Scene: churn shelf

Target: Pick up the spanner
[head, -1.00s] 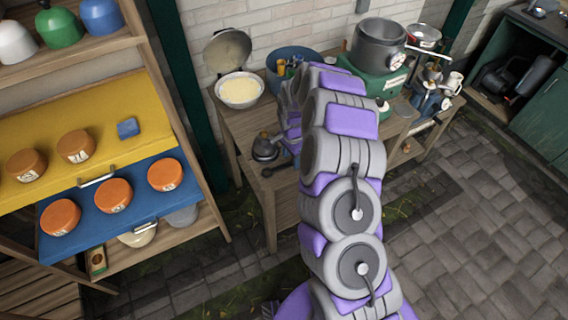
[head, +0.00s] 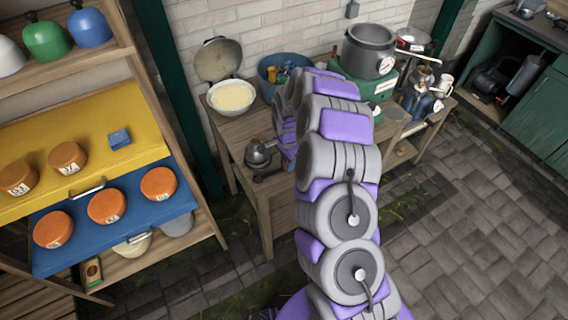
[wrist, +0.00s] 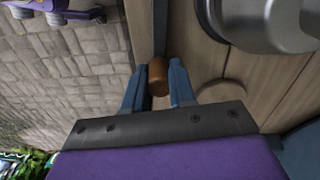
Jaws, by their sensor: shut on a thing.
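The spanner (head: 267,175) shows in the head view as a dark, narrow shape at the front edge of the wooden bench, just below a metal pot with a brown knob (head: 258,155). In the wrist view a dark bar (wrist: 160,28) runs away from my gripper (wrist: 158,80), with a brown rounded piece (wrist: 157,75) between the two blue-grey fingers. I take these for the spanner and its handle. My gripper is shut on it at the bench edge. In the head view my arm hides most of my gripper.
The bench (head: 232,128) also carries a bowl of pale food (head: 232,96), a blue tub (head: 268,68) and a large grey pot (head: 368,48). A shelf with yellow and blue boards (head: 95,150) stands at the left. Paved floor (head: 470,200) is open at the right.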

